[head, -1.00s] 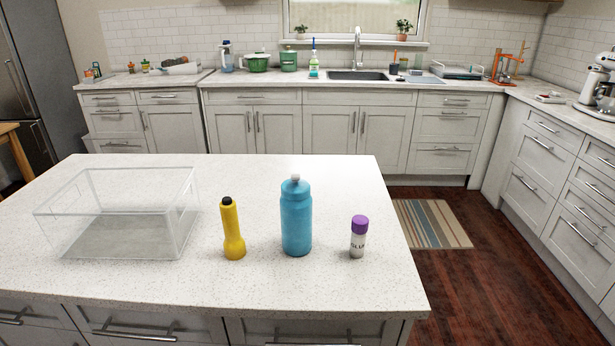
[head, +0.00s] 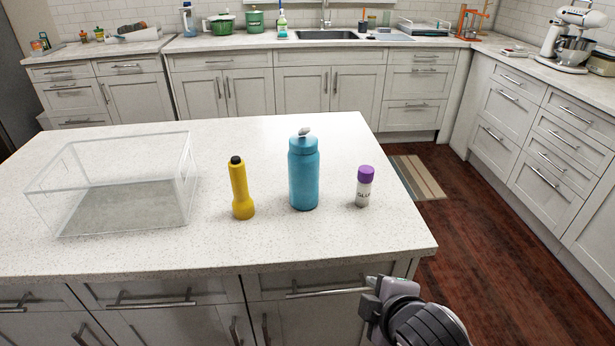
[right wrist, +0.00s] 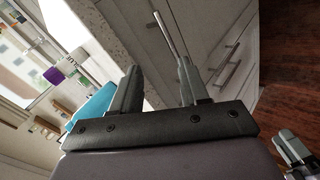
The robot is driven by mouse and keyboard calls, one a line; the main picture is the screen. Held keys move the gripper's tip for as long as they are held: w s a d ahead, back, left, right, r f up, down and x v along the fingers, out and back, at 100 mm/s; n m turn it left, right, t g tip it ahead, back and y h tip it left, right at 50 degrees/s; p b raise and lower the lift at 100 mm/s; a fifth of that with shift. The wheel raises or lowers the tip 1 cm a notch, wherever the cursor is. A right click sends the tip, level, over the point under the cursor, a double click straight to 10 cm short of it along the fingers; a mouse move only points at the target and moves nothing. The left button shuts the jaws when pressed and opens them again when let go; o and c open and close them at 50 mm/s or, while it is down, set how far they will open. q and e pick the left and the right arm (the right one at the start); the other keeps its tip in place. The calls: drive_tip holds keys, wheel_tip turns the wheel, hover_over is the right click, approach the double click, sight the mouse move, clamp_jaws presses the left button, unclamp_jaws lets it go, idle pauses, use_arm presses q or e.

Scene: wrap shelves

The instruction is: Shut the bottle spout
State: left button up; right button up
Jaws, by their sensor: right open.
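The blue bottle (head: 304,180) stands upright on the island counter, with a grey-white spout (head: 304,131) on top. The spout looks tilted up to one side, though it is small in the picture. My right gripper (head: 374,291) is at the lower right of the head view, in front of the island's drawers and below the counter top, well apart from the bottle. In the right wrist view its two fingers (right wrist: 156,88) are spread with nothing between them. Part of the blue bottle (right wrist: 92,108) shows behind the left finger there.
A yellow flashlight (head: 240,188) stands left of the bottle and a purple-capped glue stick (head: 363,186) stands right of it. A clear open box (head: 60,212) is at the counter's left. The counter (head: 330,238) in front of the bottle is clear. Drawer handles (head: 325,291) stick out below its edge.

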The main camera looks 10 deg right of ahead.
drive_tip(key=w+a+r+n+t, duration=0.5)
drive_tip(key=w+a+r+n, duration=0.1)
drive_tip(key=w+r+n, duration=0.5)
drive_tip(key=n+t+y, duration=0.1)
drive_tip(key=n+t, duration=0.3)
drive_tip(key=n, duration=0.7)
approach(307, 132)
drive_tip(key=w, duration=0.4)
drive_tip(key=shift+w+a+r, duration=0.15)
drive_tip(key=shift+w+a, duration=0.05)
drive_tip(key=shift+w, duration=0.25)
drive_tip(key=shift+w+a+p, duration=0.15)
drive_tip(key=shift+w+p, duration=0.05)
drive_tip(key=shift+w, duration=1.25)
drive_tip(key=shift+w+a+p, duration=0.15)
drive_tip(key=shift+w+p, duration=0.05)
drive_tip(key=shift+w, duration=1.3)
